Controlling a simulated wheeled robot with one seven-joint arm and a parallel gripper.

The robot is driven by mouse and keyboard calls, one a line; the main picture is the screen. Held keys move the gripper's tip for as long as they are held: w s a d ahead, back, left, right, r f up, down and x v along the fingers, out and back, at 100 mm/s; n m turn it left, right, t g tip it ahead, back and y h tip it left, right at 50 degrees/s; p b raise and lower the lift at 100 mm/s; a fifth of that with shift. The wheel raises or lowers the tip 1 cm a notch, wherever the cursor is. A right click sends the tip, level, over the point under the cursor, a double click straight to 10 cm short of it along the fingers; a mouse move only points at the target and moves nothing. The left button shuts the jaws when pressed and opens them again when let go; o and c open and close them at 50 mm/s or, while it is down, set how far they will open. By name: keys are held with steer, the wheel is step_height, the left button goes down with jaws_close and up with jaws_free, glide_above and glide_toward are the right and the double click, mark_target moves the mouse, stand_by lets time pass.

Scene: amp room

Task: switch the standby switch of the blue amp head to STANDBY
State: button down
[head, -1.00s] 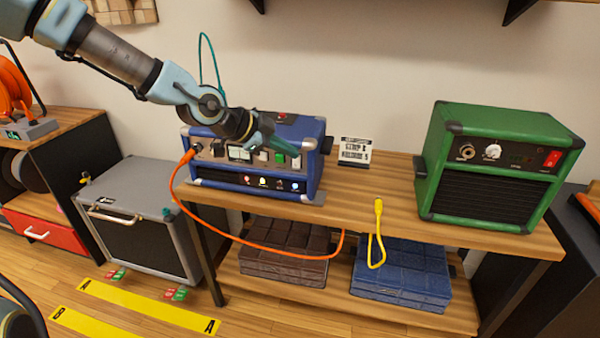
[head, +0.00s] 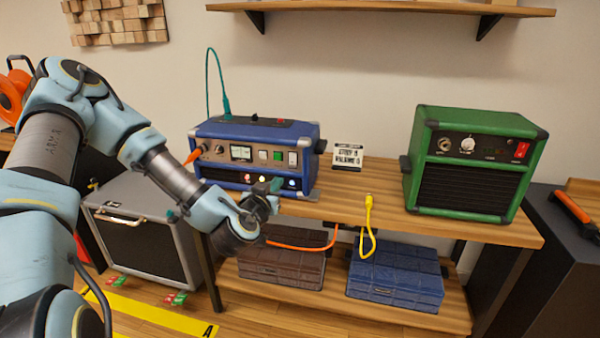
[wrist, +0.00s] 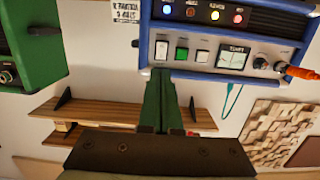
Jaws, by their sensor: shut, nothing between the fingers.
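The blue amp head (head: 255,129) stands upright on the wooden bench. Its front panel has a lit meter (head: 241,153), a green switch (head: 277,156) and pale switches beside it, including the rightmost white switch (head: 292,158). The panel appears upside down in the wrist view, with the end white switch (wrist: 161,50) and green switch (wrist: 181,53) just beyond my fingertips. Switch labels are too small to read, so I cannot tell their positions. My gripper (head: 275,186) is shut and empty, in front of the amp's lower face, where it hides part of the grille and lights.
An orange cable plugs into the amp's left side and hangs below the bench. A teal cable (head: 209,75) rises behind it. A small sign (head: 348,156) and a green amp (head: 475,160) stand to the right. A yellow cable (head: 368,215) hangs over the bench's front edge.

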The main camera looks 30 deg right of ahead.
mark_target(292, 163)
stand_by(0.4)
steer(key=p+x, duration=0.4)
steer(key=x, duration=0.9)
steer(key=shift+w+a, duration=0.1)
steer(key=shift+w+d+f+p, duration=0.15)
steer(key=shift+w+d+p, duration=0.1)
steer(key=shift+w+p, duration=0.05)
steer(key=shift+f, duration=0.1)
steer(key=shift+w+d+f+b, duration=0.1)
steer(key=shift+f+b, duration=0.1)
steer(key=shift+b, duration=0.55)
steer(key=shift+r, duration=0.2)
